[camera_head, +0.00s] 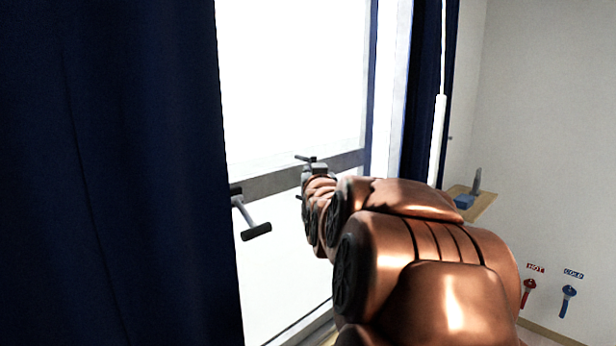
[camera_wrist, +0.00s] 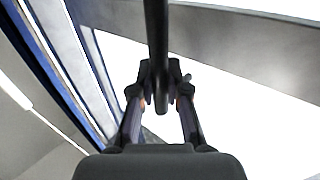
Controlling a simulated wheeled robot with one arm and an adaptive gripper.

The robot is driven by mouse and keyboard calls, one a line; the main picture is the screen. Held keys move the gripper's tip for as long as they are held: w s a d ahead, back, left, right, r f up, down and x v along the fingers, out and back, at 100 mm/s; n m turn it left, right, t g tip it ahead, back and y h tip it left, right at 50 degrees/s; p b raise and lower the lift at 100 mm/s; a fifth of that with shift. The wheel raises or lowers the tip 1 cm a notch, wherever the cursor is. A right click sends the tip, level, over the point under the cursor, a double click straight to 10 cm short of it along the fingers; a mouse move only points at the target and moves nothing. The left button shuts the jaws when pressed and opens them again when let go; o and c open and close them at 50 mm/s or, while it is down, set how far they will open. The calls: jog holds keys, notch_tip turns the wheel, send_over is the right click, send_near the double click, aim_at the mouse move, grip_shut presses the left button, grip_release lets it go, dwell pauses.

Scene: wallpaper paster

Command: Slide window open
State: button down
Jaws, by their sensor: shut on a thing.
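The window (camera_head: 295,85) is a bright pane with a grey horizontal rail (camera_head: 268,182) across it. A dark T-shaped handle (camera_head: 257,231) sticks out from the rail at the left, beside the curtain. The grip's far side is hidden.
A dark blue curtain (camera_head: 110,170) covers the left, and another (camera_head: 424,90) hangs right of the window. A white rod (camera_head: 437,140) hangs beside it. A wooden shelf (camera_head: 482,204) and red and blue taps (camera_head: 528,292) are on the right wall.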

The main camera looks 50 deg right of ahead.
jog(key=shift+a, duration=0.2)
jog(key=c, duration=1.1)
grip_release()
jog(key=shift+c, duration=0.2)
jog(key=shift+s, duration=0.1)
jog(key=v, duration=1.2)
